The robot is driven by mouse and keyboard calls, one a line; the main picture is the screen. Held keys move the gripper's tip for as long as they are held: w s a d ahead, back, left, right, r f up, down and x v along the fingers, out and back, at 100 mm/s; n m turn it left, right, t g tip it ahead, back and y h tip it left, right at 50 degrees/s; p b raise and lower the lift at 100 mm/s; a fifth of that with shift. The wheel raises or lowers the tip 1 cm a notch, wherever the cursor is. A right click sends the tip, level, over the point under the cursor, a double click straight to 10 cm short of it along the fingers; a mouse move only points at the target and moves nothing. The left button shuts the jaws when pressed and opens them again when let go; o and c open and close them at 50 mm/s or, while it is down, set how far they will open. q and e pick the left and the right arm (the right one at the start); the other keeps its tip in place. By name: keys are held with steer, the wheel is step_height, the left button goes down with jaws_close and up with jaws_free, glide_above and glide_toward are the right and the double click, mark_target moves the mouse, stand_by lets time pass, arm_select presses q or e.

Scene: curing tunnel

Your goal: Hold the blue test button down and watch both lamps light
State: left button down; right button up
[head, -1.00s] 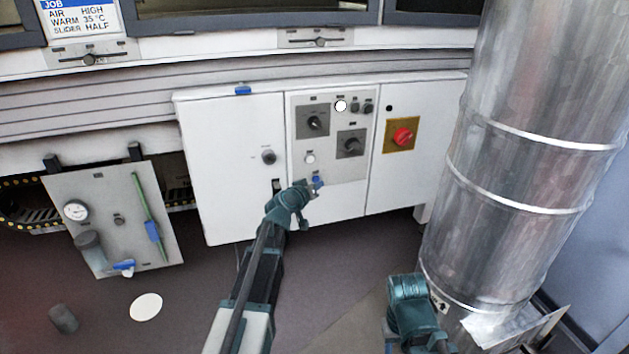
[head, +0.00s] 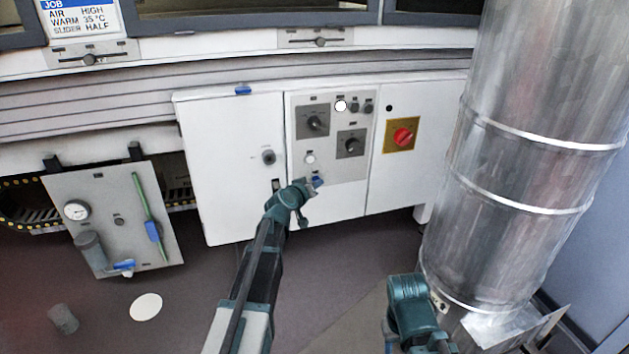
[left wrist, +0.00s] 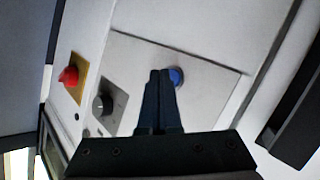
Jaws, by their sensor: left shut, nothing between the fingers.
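The blue test button (head: 318,181) is low on the grey panel (head: 340,172) of the white cabinet. My left gripper (head: 310,184) is shut and empty, its fingertips at the button. In the left wrist view the shut fingertips (left wrist: 160,74) overlap the left edge of the blue button (left wrist: 176,77); I cannot tell whether it is pressed in. At the panel's top, one round lamp (head: 340,105) is bright white, and two small round fittings beside it are dark (head: 354,107). I cannot tell which are the task's lamps. My right arm shows at lower right, its fingers out of sight.
A red rotary switch (head: 402,136) on a yellow plate and black knobs (head: 351,145) sit near the button. A large metal duct (head: 530,150) stands at right. A tilted grey panel with a gauge (head: 76,210) is at left. Floor between is mostly clear.

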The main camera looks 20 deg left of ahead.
arm_select(q)
steer(key=shift+w+a, duration=0.25)
steer(key=shift+w, duration=0.05)
stand_by(2.3)
steer(key=shift+s+d, duration=0.1)
stand_by(1.6)
steer(key=shift+s+d, duration=0.35)
steer(key=shift+s, duration=0.25)
steer(key=s+d, duration=0.1)
steer(key=s, duration=0.1)
steer(key=s+d, duration=0.2)
stand_by(0.5)
